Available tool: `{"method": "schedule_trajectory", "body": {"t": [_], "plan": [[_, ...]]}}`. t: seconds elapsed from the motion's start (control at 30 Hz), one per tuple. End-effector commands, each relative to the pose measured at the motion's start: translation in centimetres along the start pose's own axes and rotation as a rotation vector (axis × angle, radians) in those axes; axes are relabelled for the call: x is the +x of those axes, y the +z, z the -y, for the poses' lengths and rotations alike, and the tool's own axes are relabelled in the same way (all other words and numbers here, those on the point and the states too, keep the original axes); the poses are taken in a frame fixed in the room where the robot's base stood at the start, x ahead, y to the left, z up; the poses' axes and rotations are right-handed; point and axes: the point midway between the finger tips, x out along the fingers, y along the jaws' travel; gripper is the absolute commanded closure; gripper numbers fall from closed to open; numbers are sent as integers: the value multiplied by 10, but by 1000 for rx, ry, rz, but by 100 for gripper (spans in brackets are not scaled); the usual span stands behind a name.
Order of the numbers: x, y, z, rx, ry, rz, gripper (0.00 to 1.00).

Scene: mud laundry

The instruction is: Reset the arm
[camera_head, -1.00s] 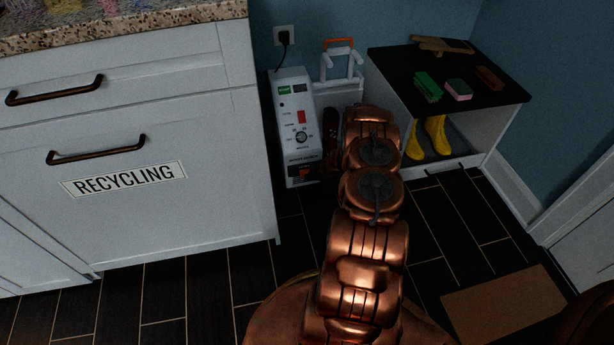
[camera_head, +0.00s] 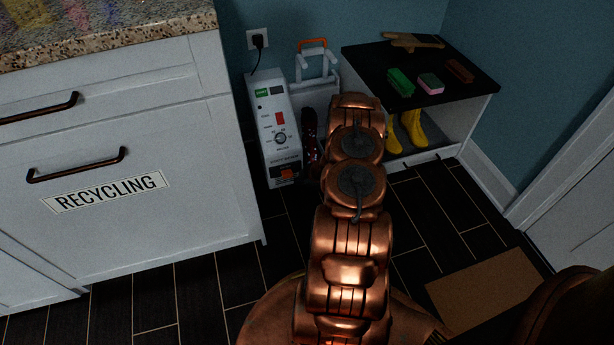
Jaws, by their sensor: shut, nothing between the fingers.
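My copper-coloured arm (camera_head: 350,215) reaches from the bottom middle of the head view up and away, toward the gap between the white machine and the low bench. Its far visible link ends in front of the bench's left side. My gripper cannot be made out; the arm's own links hide what lies beyond them. A dark reddish shape (camera_head: 311,140) shows just left of the arm, beside the machine; I cannot tell what it is.
A white cabinet (camera_head: 185,215) labelled RECYCLING stands at left. A white machine (camera_head: 270,110) stands near the wall. A black-topped bench (camera_head: 455,95) holds brushes and a sponge, with yellow boots (camera_head: 393,133) below. A brown mat (camera_head: 488,290) lies at right. Dark tiled floor is clear between.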

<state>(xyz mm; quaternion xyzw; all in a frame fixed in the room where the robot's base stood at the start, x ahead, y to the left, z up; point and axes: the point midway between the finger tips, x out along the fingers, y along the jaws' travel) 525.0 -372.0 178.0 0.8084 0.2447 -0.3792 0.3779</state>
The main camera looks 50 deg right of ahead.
Motion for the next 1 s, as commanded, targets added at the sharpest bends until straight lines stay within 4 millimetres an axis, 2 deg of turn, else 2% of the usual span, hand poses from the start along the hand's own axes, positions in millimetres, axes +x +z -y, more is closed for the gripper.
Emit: {"method": "schedule_trajectory", "body": {"t": [0.1,0.3,0.5,0.77,0.87,1.0], "plan": [[-23,0,-2,1,1,1,100],[-48,0,0,0,-1,1,100],[-58,0,0,-1,-2,1,100],[-60,0,0,-1,-1,3,100],[-68,-4,-10,2,2,21,100],[-95,-19,-42,12,13,91,100]]}}
